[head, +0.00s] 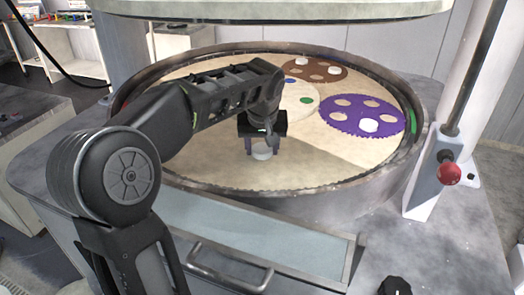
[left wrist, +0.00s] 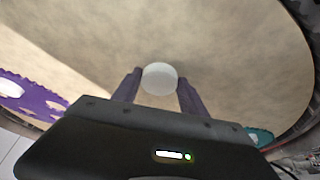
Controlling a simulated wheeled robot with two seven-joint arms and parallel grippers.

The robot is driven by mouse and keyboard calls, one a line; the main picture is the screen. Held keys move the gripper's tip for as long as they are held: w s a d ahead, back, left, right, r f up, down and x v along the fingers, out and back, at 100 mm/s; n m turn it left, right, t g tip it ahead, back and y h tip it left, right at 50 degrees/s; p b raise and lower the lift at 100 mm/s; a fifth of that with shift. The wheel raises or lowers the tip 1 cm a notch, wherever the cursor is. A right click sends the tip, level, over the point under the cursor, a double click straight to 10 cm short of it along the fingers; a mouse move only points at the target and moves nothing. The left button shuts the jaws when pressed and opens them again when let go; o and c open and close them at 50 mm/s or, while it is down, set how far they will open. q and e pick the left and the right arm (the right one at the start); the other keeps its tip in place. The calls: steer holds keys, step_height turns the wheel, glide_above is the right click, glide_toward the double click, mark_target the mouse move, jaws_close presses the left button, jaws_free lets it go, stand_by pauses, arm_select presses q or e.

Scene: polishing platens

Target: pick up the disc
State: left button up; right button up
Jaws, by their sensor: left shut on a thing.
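A small white disc (head: 262,153) is at the front part of the round beige platen (head: 300,173). My left gripper (head: 262,148) points down over the platen and is shut on this disc. The left wrist view shows the disc (left wrist: 159,78) between the two purple-grey fingertips. I cannot tell whether the disc touches the platen. Another white disc (head: 368,125) lies on the purple toothed carrier (head: 385,111) at the right. More white discs (head: 302,61) lie on the brown carrier (head: 322,76) at the back. My right gripper is not in view.
A raised metal rim (head: 300,196) surrounds the platen. A large pale upper plate (head: 270,12) hangs above it. A post with a red knob (head: 449,173) stands at the right. A drawer handle (head: 230,270) is at the front. The platen's front right area is bare.

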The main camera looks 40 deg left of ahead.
mark_target(265, 147)
arm_select(q)
steer(key=c, duration=0.5)
steer(key=shift+o, duration=0.2)
steer(key=shift+r, duration=0.1)
steer(key=shift+r, duration=0.75)
steer(key=shift+w+d+r+b, duration=0.15)
steer(key=shift+r+b, duration=0.1)
steer(key=shift+r, duration=0.2)
steer(key=shift+d+r+b, duration=0.15)
steer(key=shift+r+b, duration=0.05)
steer(key=shift+r, duration=0.2)
steer(key=w+d, duration=0.1)
steer(key=d, duration=0.4)
steer(key=w+d+b, duration=0.1)
steer(key=w+d, duration=0.1)
steer(key=d, duration=0.4)
steer(key=w+d+b, duration=0.1)
steer(key=w+d, duration=0.1)
steer(key=d, duration=0.3)
steer(key=shift+w+d, duration=0.1)
steer(key=shift+d, duration=0.2)
